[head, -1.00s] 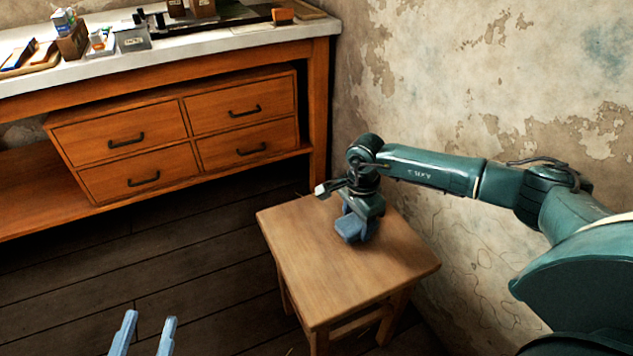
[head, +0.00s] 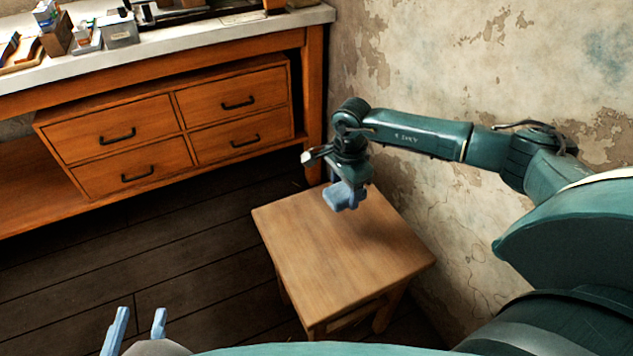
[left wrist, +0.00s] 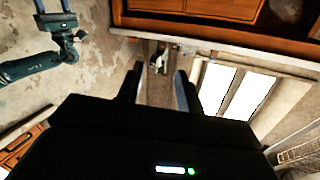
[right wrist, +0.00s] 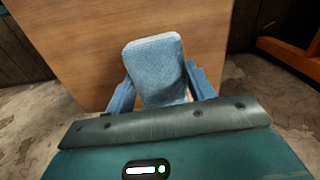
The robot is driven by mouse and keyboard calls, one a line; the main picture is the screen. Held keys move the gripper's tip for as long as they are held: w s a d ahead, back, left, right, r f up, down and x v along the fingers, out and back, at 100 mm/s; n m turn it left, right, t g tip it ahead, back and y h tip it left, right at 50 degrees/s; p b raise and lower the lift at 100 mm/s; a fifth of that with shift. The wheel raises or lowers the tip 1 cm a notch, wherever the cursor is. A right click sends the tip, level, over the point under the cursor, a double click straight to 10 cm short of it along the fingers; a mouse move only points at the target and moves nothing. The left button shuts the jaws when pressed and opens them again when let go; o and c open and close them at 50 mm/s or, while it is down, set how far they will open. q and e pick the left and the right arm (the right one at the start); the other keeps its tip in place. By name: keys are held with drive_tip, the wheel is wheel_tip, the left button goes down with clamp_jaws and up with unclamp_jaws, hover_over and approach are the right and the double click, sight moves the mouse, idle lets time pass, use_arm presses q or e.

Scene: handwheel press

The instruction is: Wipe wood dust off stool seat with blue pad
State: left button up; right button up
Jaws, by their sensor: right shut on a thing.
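The wooden stool seat (head: 345,255) is in the middle of the head view and lies under the pad in the right wrist view (right wrist: 75,50). I cannot make out dust on its surface. My right gripper (head: 346,188) is shut on the blue pad (head: 338,197), which seems to hang a little above the seat's far part, with a soft shadow below it. In the right wrist view the pad (right wrist: 155,65) sits between the two blue fingers. My left gripper (head: 141,314) is open and empty at the lower left, over the floor, away from the stool.
A workbench (head: 200,40) with a drawer cabinet (head: 165,130) stands behind and left of the stool. Boxes and tools lie on its top. The peeling wall (head: 470,60) is close on the stool's right. The dark plank floor (head: 130,240) left of the stool is clear.

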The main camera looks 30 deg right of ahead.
wheel_tip(320, 180, up, 3)
drive_tip(key=shift+f+p, duration=0.15)
drive_tip(key=shift+p, duration=0.6)
use_arm(q)
drive_tip(key=shift+s+a+f+n+g+y, duration=0.15)
drive_tip(key=shift+s+a+n+g+y, duration=0.1)
drive_tip(key=shift+s+n+g+y, duration=0.45)
drive_tip(key=shift+w+m, duration=0.3)
